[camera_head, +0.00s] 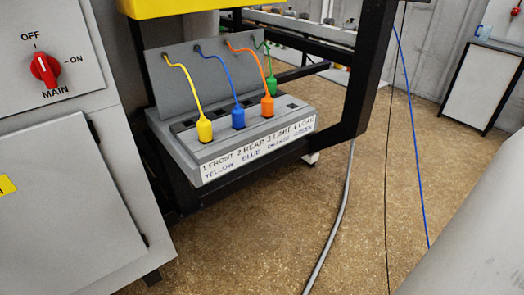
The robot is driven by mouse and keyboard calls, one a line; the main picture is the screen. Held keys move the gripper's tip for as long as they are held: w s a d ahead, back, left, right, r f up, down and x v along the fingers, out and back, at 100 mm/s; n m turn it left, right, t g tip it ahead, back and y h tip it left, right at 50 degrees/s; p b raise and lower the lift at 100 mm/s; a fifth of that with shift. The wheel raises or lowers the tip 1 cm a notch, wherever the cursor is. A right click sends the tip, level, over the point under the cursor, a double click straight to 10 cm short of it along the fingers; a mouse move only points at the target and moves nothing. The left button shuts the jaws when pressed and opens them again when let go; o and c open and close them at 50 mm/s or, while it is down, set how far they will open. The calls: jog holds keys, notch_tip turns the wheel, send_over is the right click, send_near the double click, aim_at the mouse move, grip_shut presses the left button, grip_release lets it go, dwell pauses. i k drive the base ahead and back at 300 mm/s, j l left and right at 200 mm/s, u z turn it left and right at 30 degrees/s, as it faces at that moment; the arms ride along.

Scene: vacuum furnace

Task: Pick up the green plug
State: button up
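The green plug (272,84) stands at the right end of a grey connector box (190,150), set a little farther back than the other plugs. Its green cable rises behind it to the grey back panel. The orange plug (267,106) stands just in front of it and to its left, close to it and partly hiding its lower left side. I cannot tell whether the green plug is seated in a socket. A blue plug (238,118) and a yellow plug (204,129) stand farther left. My gripper is not in view.
The box front carries a label (258,148) naming yellow, blue, orange and green. A black frame post (366,75) rises to the right of the box. A grey cabinet with a red main switch (45,70) stands at left. Hanging cables and open floor lie to the right.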

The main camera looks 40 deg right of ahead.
aim_at(271, 82)
jog(key=z, duration=1.3)
